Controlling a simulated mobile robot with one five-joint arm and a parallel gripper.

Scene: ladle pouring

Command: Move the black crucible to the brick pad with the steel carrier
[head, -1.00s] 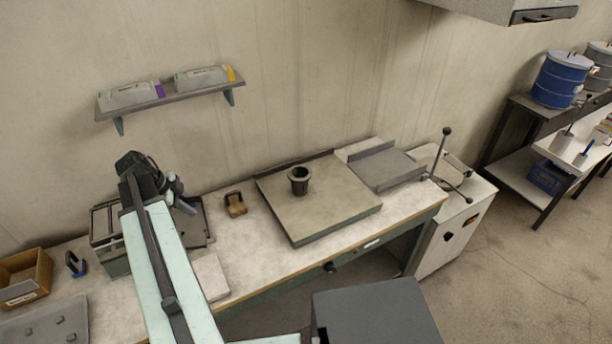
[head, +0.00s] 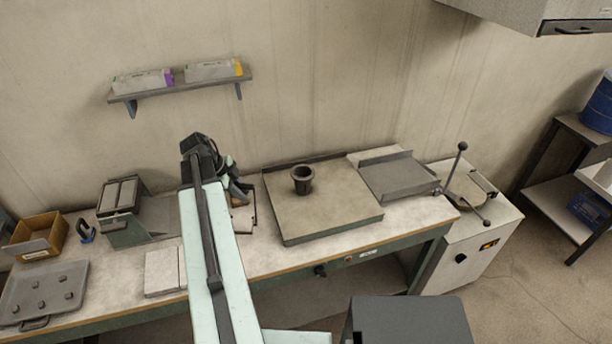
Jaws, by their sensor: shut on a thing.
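The black crucible (head: 302,184) stands upright on a broad flat slab (head: 330,218) on the bench. My gripper (head: 236,190) is left of the crucible, apart from it, partly hidden by my arm. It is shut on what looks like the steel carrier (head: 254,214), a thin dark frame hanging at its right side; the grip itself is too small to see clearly. Pale blocks that look like the brick pad (head: 162,272) lie flat on the bench left of my arm, partly covered by it.
Left on the bench are a metal box (head: 120,228), a cardboard bin (head: 38,236) and a tray with several lumps (head: 44,290). Right of the slab are a grey tray (head: 398,176) and a white cabinet with a lever (head: 470,225). A shelf (head: 180,88) hangs above.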

